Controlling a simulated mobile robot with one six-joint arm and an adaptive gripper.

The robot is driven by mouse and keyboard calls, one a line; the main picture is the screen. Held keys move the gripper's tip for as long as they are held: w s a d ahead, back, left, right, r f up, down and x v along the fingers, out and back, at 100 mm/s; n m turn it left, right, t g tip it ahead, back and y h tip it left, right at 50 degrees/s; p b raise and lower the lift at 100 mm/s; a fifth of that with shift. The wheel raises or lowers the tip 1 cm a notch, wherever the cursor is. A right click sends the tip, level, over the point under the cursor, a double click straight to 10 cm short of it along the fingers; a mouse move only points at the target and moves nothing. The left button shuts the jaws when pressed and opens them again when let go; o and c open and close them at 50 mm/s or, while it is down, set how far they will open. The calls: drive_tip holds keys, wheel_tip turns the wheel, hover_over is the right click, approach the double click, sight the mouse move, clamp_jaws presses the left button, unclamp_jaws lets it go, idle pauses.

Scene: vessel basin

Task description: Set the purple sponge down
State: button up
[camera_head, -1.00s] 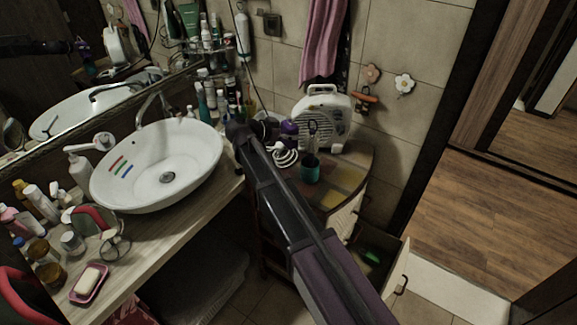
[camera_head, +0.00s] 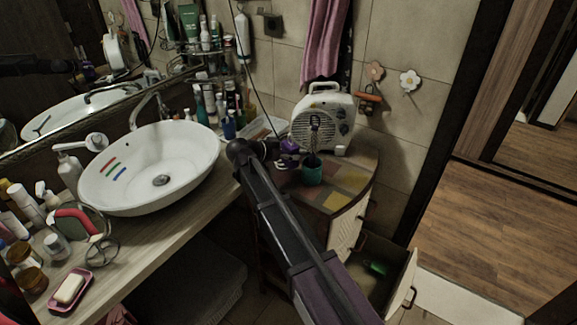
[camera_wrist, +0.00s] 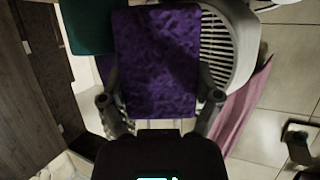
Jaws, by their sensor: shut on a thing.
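The purple sponge (camera_wrist: 160,60) is a flat purple block between the two fingers of my gripper (camera_wrist: 160,92) in the wrist view. The fingers are shut on its sides. In the head view a small part of the sponge (camera_head: 289,146) shows beyond my gripper (camera_head: 280,153), above the tiled top of the corner cabinet (camera_head: 345,200). My arm hides part of that area. I cannot tell whether the sponge touches the top.
A white heater (camera_head: 322,122) stands behind. The cabinet top's front right is bare. A drawer (camera_head: 400,285) hangs open below. The white basin (camera_head: 150,165) is at left.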

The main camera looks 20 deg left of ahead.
sight(286, 161)
drive_tip(key=shift+f, duration=0.1)
idle(0.3)
drive_tip(key=shift+f+b, duration=1.9)
drive_tip(key=shift+f, duration=0.1)
drive_tip(key=o, duration=0.9)
